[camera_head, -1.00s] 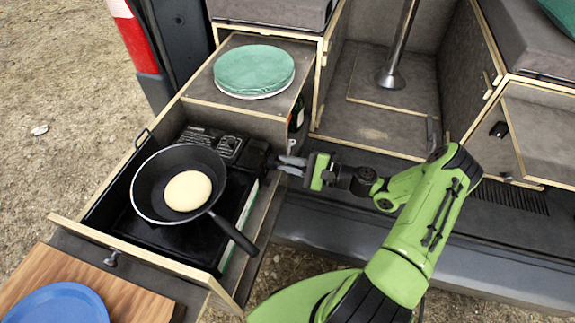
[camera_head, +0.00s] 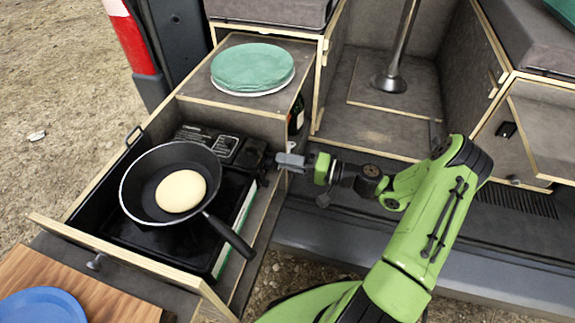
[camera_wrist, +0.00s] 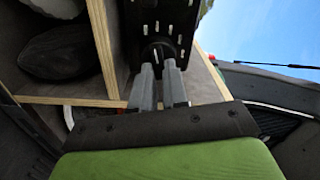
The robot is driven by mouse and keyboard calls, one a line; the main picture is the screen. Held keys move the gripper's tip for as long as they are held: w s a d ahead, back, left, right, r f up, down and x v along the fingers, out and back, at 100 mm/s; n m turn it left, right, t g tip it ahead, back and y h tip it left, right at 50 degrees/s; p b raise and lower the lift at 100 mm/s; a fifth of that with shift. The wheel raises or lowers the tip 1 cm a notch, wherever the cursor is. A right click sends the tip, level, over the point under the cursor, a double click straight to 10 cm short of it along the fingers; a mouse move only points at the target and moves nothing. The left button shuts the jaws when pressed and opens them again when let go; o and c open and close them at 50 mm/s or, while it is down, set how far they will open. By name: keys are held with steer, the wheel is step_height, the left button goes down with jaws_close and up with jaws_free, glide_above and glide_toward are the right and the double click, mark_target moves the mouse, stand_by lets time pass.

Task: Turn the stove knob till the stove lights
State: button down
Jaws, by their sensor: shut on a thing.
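The black camping stove (camera_head: 150,236) sits in a pulled-out drawer, with a frying pan (camera_head: 140,190) on it. The stove knob (camera_wrist: 158,50) is a dark round piece on the stove's slotted end face in the wrist view. My gripper (camera_head: 280,160) reaches the stove's right end from the right. In the wrist view its two grey fingers (camera_wrist: 160,74) are shut on the knob, one on each side. In the head view the fingers and the dark stove end hide the knob. No flame shows; the pan covers the burner.
A pale round pancake (camera_head: 181,191) lies in the pan, whose handle (camera_head: 230,236) points toward the lower right, near my arm. A blue plate (camera_head: 42,306) lies on a wooden board (camera_head: 110,300) at front left.

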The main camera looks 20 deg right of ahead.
steer(key=shift+s+n+b, duration=0.1)
steer(key=shift+n+b, duration=0.9)
steer(key=shift+n, duration=0.6)
steer(key=c, duration=1.1)
jaws_free()
steer(key=shift+r, duration=0.1)
steer(key=shift+c, duration=0.2)
steer(key=p+v, duration=0.2)
steer(key=v, duration=1.3)
steer(key=shift+s+d, duration=0.25)
steer(key=shift+d, duration=0.05)
